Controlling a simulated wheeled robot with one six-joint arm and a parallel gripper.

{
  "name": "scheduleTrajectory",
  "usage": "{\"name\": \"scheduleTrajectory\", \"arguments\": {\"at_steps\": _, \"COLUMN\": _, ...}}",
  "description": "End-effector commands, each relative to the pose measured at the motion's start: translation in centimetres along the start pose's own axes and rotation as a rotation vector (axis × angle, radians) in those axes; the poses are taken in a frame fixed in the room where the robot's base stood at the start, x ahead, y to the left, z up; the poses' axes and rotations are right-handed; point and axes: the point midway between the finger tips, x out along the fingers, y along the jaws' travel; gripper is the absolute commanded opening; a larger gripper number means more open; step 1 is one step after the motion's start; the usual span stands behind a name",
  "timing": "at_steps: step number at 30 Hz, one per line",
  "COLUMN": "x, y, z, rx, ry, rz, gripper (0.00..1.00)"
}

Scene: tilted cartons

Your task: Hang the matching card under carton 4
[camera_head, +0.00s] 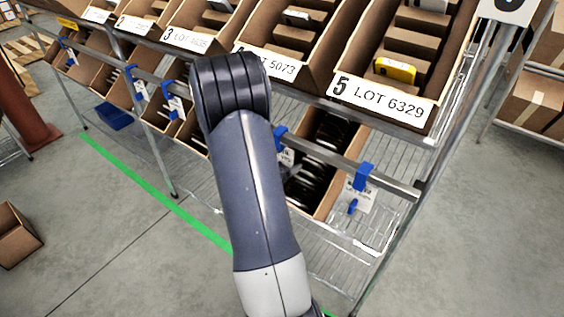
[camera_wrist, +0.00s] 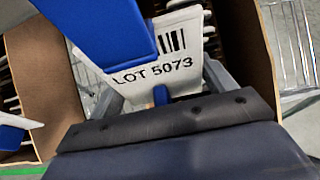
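Carton 4 (camera_head: 312,30) stands on the tilted shelf. Its front label reads LOT 5073 (camera_head: 272,62) and is partly covered by my arm. In the wrist view, a white card (camera_wrist: 155,68) printed LOT 5073 with a barcode is close in front of my gripper (camera_wrist: 160,100). A blue tab (camera_wrist: 161,95) at the card's lower edge lies between grey parts on either side. A large blue piece (camera_wrist: 105,30) covers the card's upper left. I cannot tell whether my fingers are closed on the tab.
The rail (camera_head: 325,153) below the cartons carries blue hooks with white cards, including one under carton 5 (camera_head: 358,190) and one beside my arm (camera_head: 286,157). Open cartons with dark contents (camera_head: 325,150) stand on the lower shelf. Grey floor is clear at the right.

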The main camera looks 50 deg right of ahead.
Motion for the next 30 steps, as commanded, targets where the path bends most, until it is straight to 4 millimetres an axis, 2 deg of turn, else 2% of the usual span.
{"name": "scheduleTrajectory", "arguments": {"at_steps": 1, "x": 0.0, "y": 0.0, "z": 0.0, "rx": 0.0, "ry": 0.0, "rz": 0.0, "gripper": 0.83}}
{"name": "scheduleTrajectory", "arguments": {"at_steps": 7, "x": 0.0, "y": 0.0, "z": 0.0, "rx": 0.0, "ry": 0.0, "rz": 0.0, "gripper": 0.99}}
{"name": "scheduleTrajectory", "arguments": {"at_steps": 17, "x": -0.5, "y": 0.1, "z": 0.0, "rx": 0.0, "ry": 0.0, "rz": 0.002, "gripper": 1.0}}
{"name": "scheduleTrajectory", "arguments": {"at_steps": 20, "x": -1.8, "y": 0.1, "z": 0.1, "rx": 0.0, "ry": -0.001, "rz": 0.004, "gripper": 1.0}}
{"name": "scheduleTrajectory", "arguments": {"at_steps": 30, "x": -8.2, "y": 0.1, "z": 0.0, "rx": 0.0, "ry": 0.0, "rz": 0.005, "gripper": 1.0}}
